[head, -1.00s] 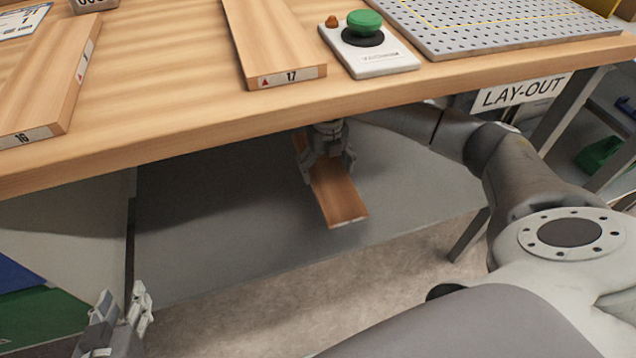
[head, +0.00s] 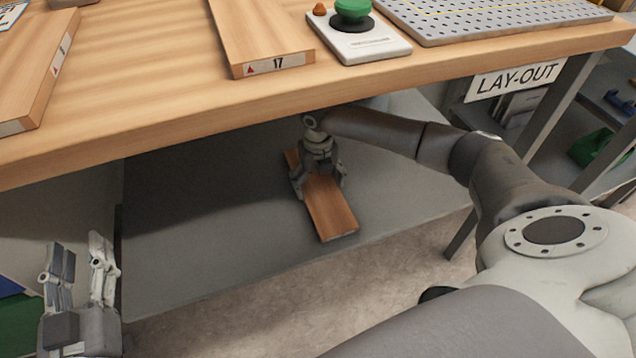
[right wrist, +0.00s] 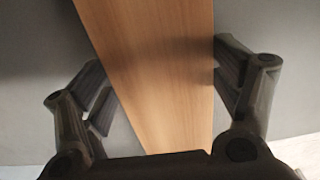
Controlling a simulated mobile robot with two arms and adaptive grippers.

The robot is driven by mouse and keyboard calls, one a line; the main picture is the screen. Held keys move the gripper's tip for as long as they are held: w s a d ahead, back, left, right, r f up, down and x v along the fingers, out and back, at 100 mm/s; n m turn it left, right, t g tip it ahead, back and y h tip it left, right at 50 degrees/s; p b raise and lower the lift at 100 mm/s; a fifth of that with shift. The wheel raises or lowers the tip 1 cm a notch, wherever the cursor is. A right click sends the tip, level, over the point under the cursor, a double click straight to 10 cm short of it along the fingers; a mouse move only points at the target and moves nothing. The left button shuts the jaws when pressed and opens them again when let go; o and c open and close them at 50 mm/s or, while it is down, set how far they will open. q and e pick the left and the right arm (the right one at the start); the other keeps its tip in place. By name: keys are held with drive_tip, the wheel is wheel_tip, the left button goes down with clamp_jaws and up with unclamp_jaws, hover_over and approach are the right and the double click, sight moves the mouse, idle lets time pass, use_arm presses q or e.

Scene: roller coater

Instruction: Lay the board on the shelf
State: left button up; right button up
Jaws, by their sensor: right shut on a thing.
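The wooden board (head: 332,212) is over the grey shelf (head: 210,245) below the table, with its near end towards the shelf's front edge. It looks flat and close to the shelf; I cannot tell whether it touches. My right gripper (head: 319,186) is shut on the board from above, around its middle. In the right wrist view the board (right wrist: 155,65) runs between the fingers of the right gripper (right wrist: 160,88), with the grey surface on both sides. My left gripper (head: 80,250) is open and empty at the lower left, apart from the board.
The shelf is clear left of the board.

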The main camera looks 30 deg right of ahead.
drive_tip(key=shift+f, duration=0.1)
drive_tip(key=o, duration=1.1)
